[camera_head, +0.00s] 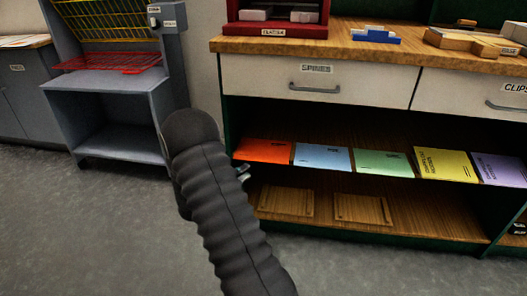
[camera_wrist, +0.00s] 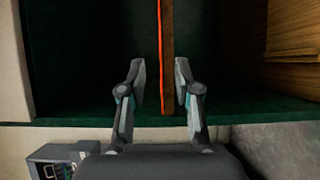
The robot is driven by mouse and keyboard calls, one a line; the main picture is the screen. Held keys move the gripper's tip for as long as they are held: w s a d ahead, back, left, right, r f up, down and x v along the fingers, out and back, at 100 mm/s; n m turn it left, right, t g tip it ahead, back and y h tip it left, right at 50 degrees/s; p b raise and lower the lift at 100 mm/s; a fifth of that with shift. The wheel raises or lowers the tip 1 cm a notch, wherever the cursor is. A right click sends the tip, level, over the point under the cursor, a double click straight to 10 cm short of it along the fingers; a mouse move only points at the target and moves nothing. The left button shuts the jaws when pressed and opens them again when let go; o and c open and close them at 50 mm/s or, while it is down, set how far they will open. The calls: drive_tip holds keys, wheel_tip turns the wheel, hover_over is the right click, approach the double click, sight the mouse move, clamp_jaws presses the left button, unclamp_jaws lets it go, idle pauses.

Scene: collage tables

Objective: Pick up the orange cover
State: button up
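The orange cover (camera_head: 262,150) lies flat at the left end of the open shelf (camera_head: 312,133), left of a light blue cover (camera_head: 322,157). In the wrist view the orange cover (camera_wrist: 159,45) shows edge-on as a thin strip along the brown shelf board (camera_wrist: 167,70). My gripper (camera_wrist: 160,68) is open, with one finger on each side of the cover and the board edge. I see no contact between the fingers and the cover. In the head view my arm hides most of the gripper; a fingertip (camera_head: 243,172) shows just below the shelf's left front edge.
Green (camera_head: 383,162), yellow (camera_head: 446,164) and lilac (camera_head: 499,168) covers lie further right on the shelf. Two wooden boards (camera_head: 285,202) lie on the shelf below. A drawer (camera_head: 345,88) is above. A grey cart (camera_head: 112,100) stands left; the floor in front is clear.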

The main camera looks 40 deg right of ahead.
sight(264, 150)
drive_tip(key=d, duration=0.8)
drive_tip(key=shift+w+d, duration=0.35)
drive_tip(key=shift+w, duration=0.05)
clamp_jaws()
